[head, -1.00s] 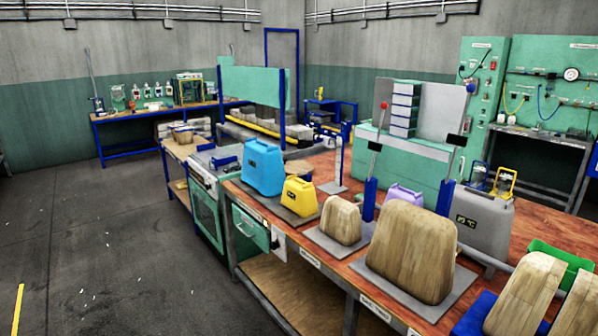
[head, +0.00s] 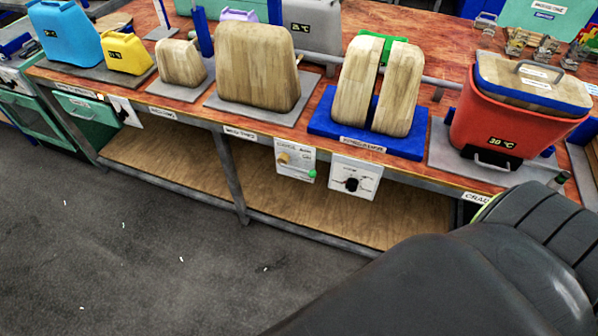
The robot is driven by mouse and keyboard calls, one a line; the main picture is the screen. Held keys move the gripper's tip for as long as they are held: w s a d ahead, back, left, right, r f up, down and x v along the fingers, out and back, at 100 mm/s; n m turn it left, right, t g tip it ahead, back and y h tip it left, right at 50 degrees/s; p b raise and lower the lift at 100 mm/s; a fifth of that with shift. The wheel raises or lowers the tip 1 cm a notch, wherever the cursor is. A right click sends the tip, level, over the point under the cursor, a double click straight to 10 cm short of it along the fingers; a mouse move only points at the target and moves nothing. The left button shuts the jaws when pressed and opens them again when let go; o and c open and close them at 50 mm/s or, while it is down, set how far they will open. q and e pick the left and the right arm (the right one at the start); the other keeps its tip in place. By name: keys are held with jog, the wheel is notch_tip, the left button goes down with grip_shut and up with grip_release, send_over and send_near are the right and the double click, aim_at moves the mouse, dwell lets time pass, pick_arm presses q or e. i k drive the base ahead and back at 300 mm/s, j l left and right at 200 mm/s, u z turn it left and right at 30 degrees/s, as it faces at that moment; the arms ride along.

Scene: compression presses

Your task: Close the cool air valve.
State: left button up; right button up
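A white control panel (head: 295,164) hangs under the front edge of the bench, with a brass-coloured knob (head: 284,158) and a green knob (head: 312,173). Next to it on the right is a white box with a black rotary knob (head: 351,184). The lettering on both is too small to read, so I cannot tell which one is the cool air valve, or whether it is open. A dark link of my own arm fills the lower right. Neither gripper is in view.
The wooden bench top (head: 320,78) carries wooden moulds (head: 257,65) and a red container marked 30 °C (head: 500,125). A blue container (head: 65,35) and a yellow one (head: 127,52) stand at the left. The lower shelf (head: 180,165) is mostly bare. Open floor (head: 130,260) lies in front.

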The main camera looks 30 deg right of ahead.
aim_at(312, 174)
jog(key=i+j, duration=0.15)
jog(key=i+j+z, duration=0.1)
jog(key=z, duration=0.35)
jog(key=i+j+z, duration=0.2)
jog(key=z, duration=2.1)
jog(key=j+u, duration=0.1)
jog(key=u, duration=1.2)
